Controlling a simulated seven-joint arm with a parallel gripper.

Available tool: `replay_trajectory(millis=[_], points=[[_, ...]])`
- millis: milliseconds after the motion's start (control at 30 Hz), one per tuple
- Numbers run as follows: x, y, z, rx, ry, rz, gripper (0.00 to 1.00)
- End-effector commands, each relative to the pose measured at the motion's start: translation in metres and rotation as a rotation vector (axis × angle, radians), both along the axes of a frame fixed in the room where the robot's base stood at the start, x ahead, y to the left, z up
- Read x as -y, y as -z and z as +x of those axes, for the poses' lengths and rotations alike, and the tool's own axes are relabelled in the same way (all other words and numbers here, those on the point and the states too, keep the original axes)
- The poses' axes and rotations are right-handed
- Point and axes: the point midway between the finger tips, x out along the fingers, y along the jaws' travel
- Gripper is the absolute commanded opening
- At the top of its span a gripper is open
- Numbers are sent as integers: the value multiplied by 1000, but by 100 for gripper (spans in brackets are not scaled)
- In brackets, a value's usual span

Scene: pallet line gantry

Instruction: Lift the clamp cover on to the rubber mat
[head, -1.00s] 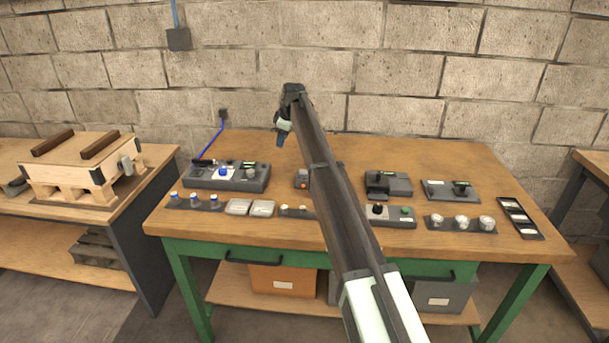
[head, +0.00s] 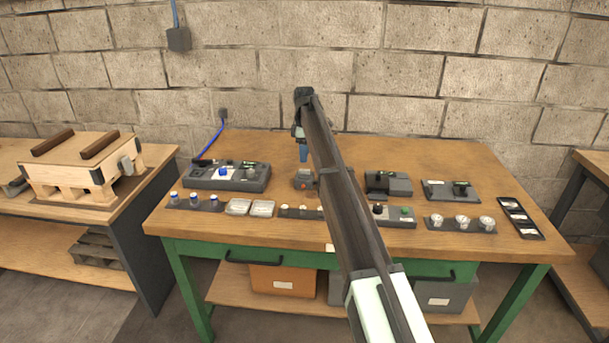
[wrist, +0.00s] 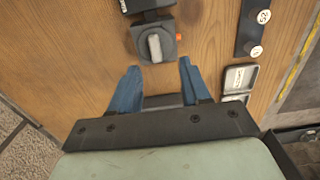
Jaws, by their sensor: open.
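My gripper (head: 303,158) is above the middle of the workbench, with its blue fingers pointing down. In the wrist view the fingers (wrist: 160,85) are spread apart with nothing held between them. A small grey block with a light grey raised bar and an orange spot (wrist: 155,43) lies just beyond the fingertips; it also shows below the gripper in the head view (head: 305,181). I cannot tell whether this block is the clamp cover. I cannot pick out the rubber mat for certain. My arm hides part of the bench middle.
A console with a blue knob (head: 227,177) stands left on the bench. Dark blocks (head: 387,185) and a flat plate unit (head: 450,192) stand right. Along the front are small trays (head: 238,208), a strip with white gauges (head: 460,224) and a black tray (head: 520,219). The back of the bench is clear.

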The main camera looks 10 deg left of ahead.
Motion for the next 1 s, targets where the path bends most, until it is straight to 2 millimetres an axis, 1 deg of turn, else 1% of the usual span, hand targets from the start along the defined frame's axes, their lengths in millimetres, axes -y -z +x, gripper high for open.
replay_trajectory(millis=[33,100,367,533,600,700,800,967,1000], points=[[0,7,-1,0,0,0,47],[0,14,0,1,0,0,47],[0,28,3,0,0,0,47],[0,49,8,0,0,1,47],[0,58,7,0,0,0,47],[0,67,7,1,0,0,47],[0,70,7,2,0,1,47],[0,70,7,2,0,1,47],[0,70,7,2,0,1,43]])
